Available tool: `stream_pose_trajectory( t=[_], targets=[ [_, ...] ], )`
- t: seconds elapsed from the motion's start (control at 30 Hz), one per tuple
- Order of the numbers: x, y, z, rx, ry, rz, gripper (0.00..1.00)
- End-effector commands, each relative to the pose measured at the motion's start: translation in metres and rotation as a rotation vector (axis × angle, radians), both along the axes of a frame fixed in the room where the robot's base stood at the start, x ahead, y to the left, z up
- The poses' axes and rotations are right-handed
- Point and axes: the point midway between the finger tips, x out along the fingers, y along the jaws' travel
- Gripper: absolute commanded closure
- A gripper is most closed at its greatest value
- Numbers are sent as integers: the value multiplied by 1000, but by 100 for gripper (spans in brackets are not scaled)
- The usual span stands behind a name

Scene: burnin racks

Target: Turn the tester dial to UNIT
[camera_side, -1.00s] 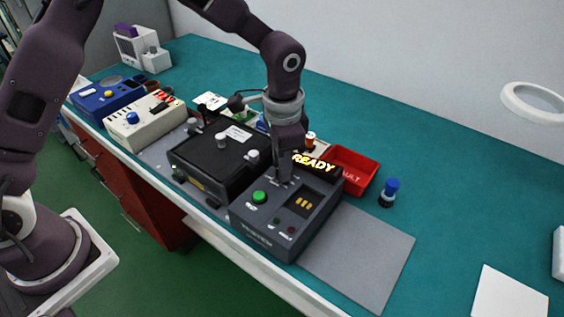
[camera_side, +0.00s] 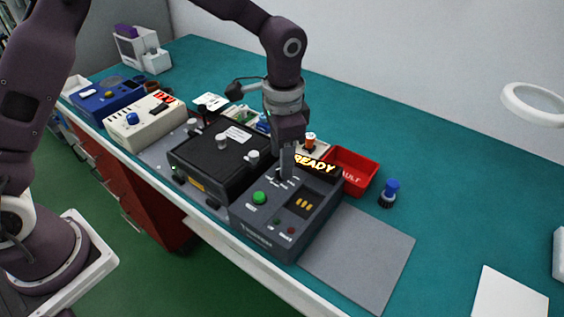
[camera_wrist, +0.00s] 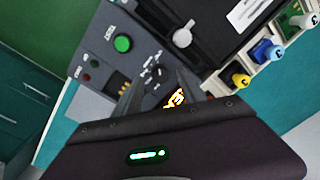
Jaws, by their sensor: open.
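My gripper (camera_side: 284,177) points down just over the dial area. In the wrist view my open fingers (camera_wrist: 156,92) reach toward the dial from below. In the side view the dial is mostly hidden by the fingers, and I cannot tell whether they touch it.
A black box (camera_side: 215,160) with pale knobs stands left of the tester. A cream unit (camera_side: 145,122) is farther left. The grey mat (camera_side: 360,258) on the right is clear.

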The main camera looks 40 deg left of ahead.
Motion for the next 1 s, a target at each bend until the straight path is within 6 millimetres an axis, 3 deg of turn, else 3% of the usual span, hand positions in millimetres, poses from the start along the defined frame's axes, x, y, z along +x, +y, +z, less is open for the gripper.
stream_pose_trajectory(
  t=[0.2,0.57,0.67,0.77,0.83,0.9,1.0],
  targets=[
    [0,-2,41,-1,-4,1,52],
    [-2,-1,48,0,-2,2,52],
    [-11,9,70,-3,-34,34,52],
    [-41,35,115,-12,-108,119,52],
    [-74,57,146,-26,-170,203,52],
    [-112,77,168,-49,-236,293,52],
    [-169,99,183,-94,-325,421,52]
  ],
)
